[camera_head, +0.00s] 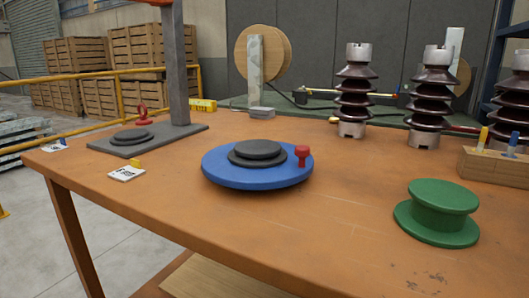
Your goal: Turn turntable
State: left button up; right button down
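The turntable (225,174) is a blue disc lying flat on the orange-brown workbench (330,230), near the middle of the head view. A dark grey stepped hub (257,152) sits at its centre. A red knob handle (302,156) stands upright on the right part of its rim. Neither of my grippers shows in the head view, and nothing touches the turntable or its knob.
A green spool (437,212) stands at the right front. Several dark ribbed insulators (355,92) stand at the back right, near a wooden block with tools (493,166). A grey press stand (178,75) is at the back left. The bench's front middle is clear.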

aim_at(258, 164)
jog(key=k+l+z, duration=0.35)
jog(key=k+l, duration=0.5)
